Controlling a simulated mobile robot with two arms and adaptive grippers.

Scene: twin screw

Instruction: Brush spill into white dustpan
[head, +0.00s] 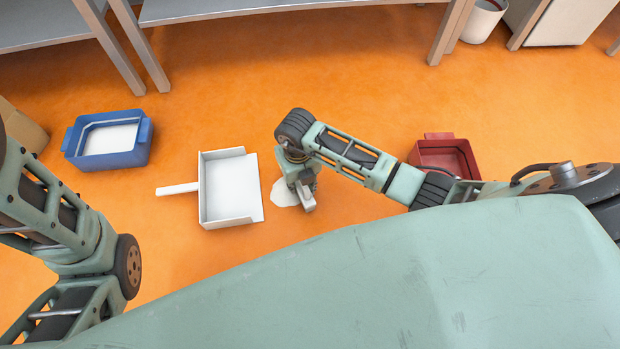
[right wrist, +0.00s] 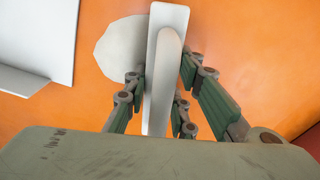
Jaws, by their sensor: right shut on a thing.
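The white dustpan (head: 232,190) lies on the orange floor, its handle pointing left and its open edge facing right. A pale round spill (head: 283,194) lies on the floor just right of that edge. My right gripper (head: 300,178) points down over the right side of the spill. It is shut on a pale brush (right wrist: 166,25), gripped by its handle. In the right wrist view the brush block covers the right edge of the spill (right wrist: 118,48), and the dustpan (right wrist: 45,35) is at the upper left. The head view shows part of my left arm, but not its gripper.
A blue bin (head: 107,160) with pale contents stands left of the dustpan. A red bin (head: 445,152) stands to the right, partly behind my right arm. Metal tables with legs (head: 140,60) stand at the back, with a white bucket (head: 483,20). Floor around the dustpan is clear.

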